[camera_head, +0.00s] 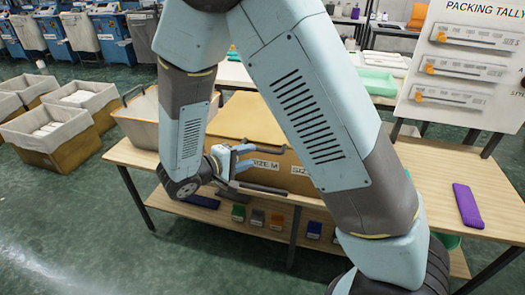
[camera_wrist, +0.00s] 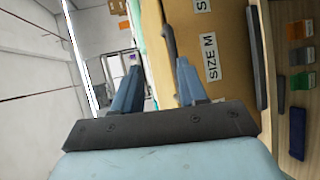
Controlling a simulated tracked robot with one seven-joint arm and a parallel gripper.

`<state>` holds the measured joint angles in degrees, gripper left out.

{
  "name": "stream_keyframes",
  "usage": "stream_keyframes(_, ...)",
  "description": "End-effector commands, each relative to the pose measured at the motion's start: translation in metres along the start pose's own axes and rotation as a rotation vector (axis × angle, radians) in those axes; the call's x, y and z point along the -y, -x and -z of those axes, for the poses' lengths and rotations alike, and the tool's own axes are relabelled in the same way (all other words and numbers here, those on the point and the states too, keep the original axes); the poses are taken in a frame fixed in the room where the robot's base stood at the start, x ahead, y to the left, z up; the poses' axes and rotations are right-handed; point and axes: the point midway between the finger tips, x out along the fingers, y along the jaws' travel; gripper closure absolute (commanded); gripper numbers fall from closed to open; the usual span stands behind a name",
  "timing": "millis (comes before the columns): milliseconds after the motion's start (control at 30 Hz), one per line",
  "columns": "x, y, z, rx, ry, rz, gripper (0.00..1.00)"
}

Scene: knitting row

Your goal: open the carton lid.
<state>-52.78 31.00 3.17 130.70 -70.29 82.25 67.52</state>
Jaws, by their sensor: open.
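The brown carton (camera_head: 290,175) stands on the wooden table behind my arm, with its tan lid (camera_head: 246,117) lying flat on top. My arm hides much of its front. My gripper (camera_head: 248,156) is at the carton's front left, turned sideways, open and empty. In the wrist view the carton (camera_wrist: 225,85) shows its "SIZE M" label. A dark bar (camera_wrist: 168,30) along its upper edge appears between the two fingers of my gripper (camera_wrist: 159,66). Whether the fingers touch it cannot be told. A second dark bar (camera_wrist: 256,60) runs along the lower front.
A lined bin (camera_head: 138,122) is left of the carton. A purple item (camera_head: 467,205) lies on the table at right, below the tally board (camera_head: 462,65). Several coloured items sit on the lower shelf. Green floor is open at left.

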Motion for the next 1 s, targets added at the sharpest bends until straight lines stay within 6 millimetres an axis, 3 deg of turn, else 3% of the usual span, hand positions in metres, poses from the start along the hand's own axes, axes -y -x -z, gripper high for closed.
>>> stream_keyframes(33,0.011,0.007,0.007,-0.034,0.011,-0.026,0.58)
stream_keyframes(200,0.031,0.022,0.022,-0.112,0.017,-0.079,0.58)
stream_keyframes(367,0.036,0.022,0.026,-0.134,0.016,-0.094,0.58)
stream_keyframes(567,0.033,-0.002,0.028,-0.131,0.016,-0.095,0.58)
stream_keyframes(1000,0.026,-0.077,0.038,-0.13,0.016,-0.093,0.58)
